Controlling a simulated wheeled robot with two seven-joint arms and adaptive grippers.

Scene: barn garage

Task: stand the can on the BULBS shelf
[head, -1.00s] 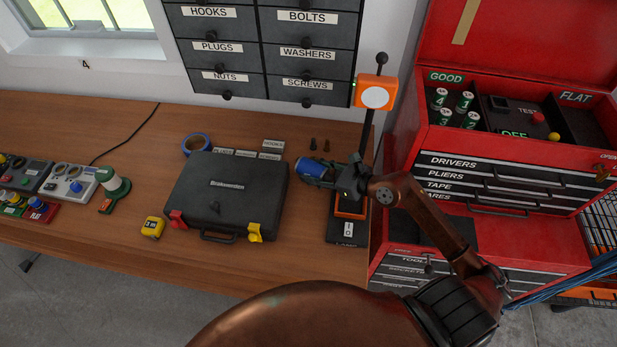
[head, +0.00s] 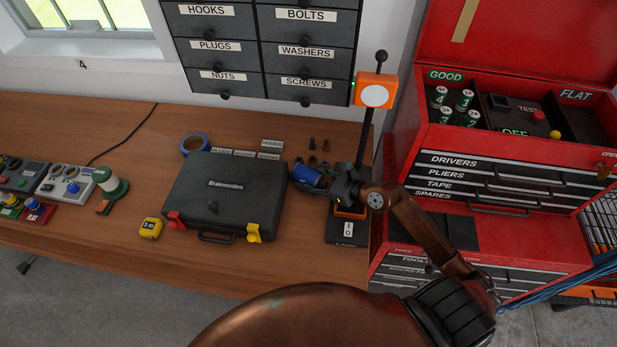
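A blue can (head: 307,175) is at the right end of the wooden bench, just right of the black case. My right gripper (head: 304,181) reaches in from the right in front of the lamp post and is shut on the can. Its dark fingers cover part of the can, which looks tilted. Whether the can touches the bench cannot be told. No shelf marked BULBS shows in this view. My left gripper is not in view.
A black case (head: 228,192) lies on the bench (head: 120,255). The lamp (head: 374,92) stands close behind my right gripper. A drawer cabinet (head: 262,50) hangs above; a red tool chest (head: 500,150) stands at right. The bench's front strip is mostly clear.

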